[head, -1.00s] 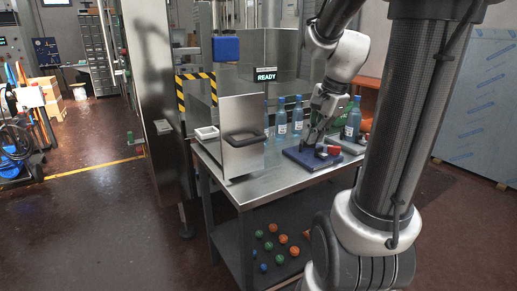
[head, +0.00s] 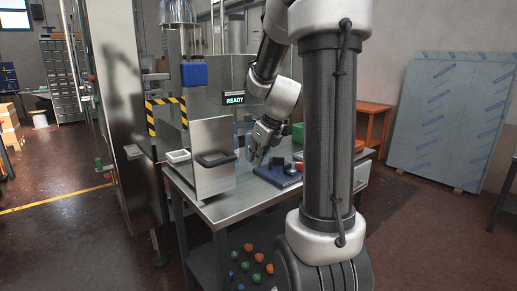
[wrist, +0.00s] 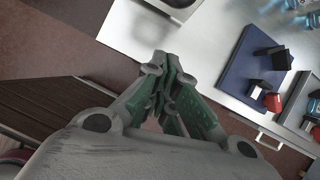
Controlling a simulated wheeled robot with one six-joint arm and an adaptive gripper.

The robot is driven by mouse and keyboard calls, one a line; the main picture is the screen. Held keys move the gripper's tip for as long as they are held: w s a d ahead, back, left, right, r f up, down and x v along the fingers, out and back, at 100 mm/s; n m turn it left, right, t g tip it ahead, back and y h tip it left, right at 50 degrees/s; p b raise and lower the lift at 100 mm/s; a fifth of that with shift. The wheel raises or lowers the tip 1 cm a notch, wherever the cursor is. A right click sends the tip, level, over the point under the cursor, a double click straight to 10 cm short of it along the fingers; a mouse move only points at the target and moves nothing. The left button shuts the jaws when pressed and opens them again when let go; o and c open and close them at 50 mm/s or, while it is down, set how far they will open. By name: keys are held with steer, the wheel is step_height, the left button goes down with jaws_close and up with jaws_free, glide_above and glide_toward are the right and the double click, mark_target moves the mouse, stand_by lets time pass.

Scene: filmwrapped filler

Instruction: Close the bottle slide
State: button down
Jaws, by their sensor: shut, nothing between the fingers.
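The bottle slide (head: 211,169) is a steel box front with a black bar handle (head: 217,159). It stands out from the machine over the left part of the steel table in the head view. My gripper (head: 254,163) is to the right of the slide, apart from its handle, and left of the blue board. In the wrist view my gripper (wrist: 165,58) has its green-padded fingers together and empty. A dark-edged grey piece at the top of the wrist view may be the slide's handle; I cannot tell. The slide's inside is hidden.
A blue board (head: 280,175) with a black block and a red piece lies on the steel table (head: 235,209). Clear blue bottles (wrist: 300,18) stand beyond it. A white tray (head: 178,156) sits left of the slide. Several coloured balls lie on the lower shelf. A READY display (head: 234,100) is lit.

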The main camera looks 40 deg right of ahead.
steer(key=shift+w+a+f, duration=0.2)
steer(key=shift+w+f, duration=0.15)
steer(key=shift+w, duration=0.5)
steer(key=shift+w+a+f, duration=0.25)
steer(key=shift+w+f, duration=0.1)
steer(key=shift+w, duration=0.55)
steer(key=shift+w+a+f, duration=0.2)
steer(key=shift+w+f, duration=0.15)
steer(key=shift+w, duration=0.5)
